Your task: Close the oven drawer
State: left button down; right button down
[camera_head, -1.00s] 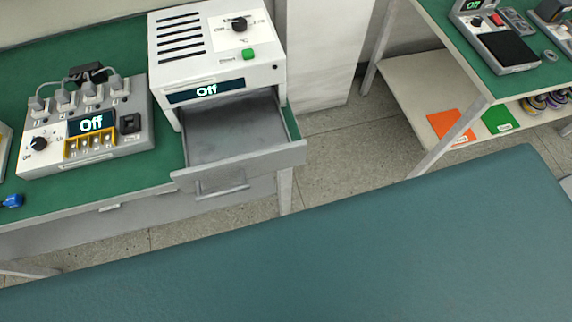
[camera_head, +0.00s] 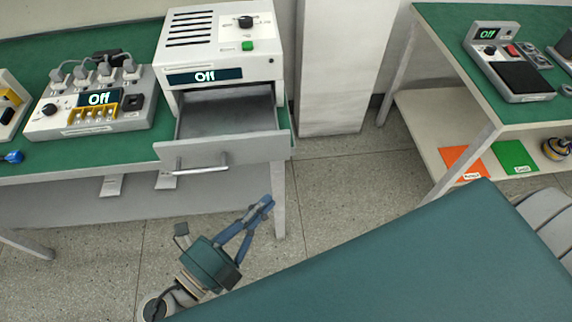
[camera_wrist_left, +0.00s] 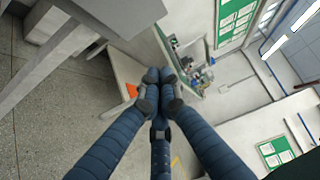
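The white oven (camera_head: 219,50) stands on the green-topped bench, and its display reads "Off". Its grey drawer (camera_head: 222,152) is pulled out, with the empty inside showing and a bar handle (camera_head: 200,170) on the front. My left gripper (camera_head: 266,202) is in front of the bench, below and to the right of the handle in the picture, apart from the drawer. Its blue fingers meet at the tips with nothing between them, as the left wrist view (camera_wrist_left: 157,78) also shows. My right gripper is not in view.
A power unit (camera_head: 90,110) with several plugs sits left of the oven. A bench leg (camera_head: 278,198) stands near my left gripper. Another table (camera_head: 440,60) with a lower shelf is at the right. Open floor lies between the benches.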

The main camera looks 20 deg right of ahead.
pick_arm(q)
jog(key=w+d+p, duration=0.1)
jog(key=w+d, duration=0.7)
jog(key=d, duration=0.1)
jog(key=shift+w, duration=0.35)
jog(key=shift+d, duration=0.1)
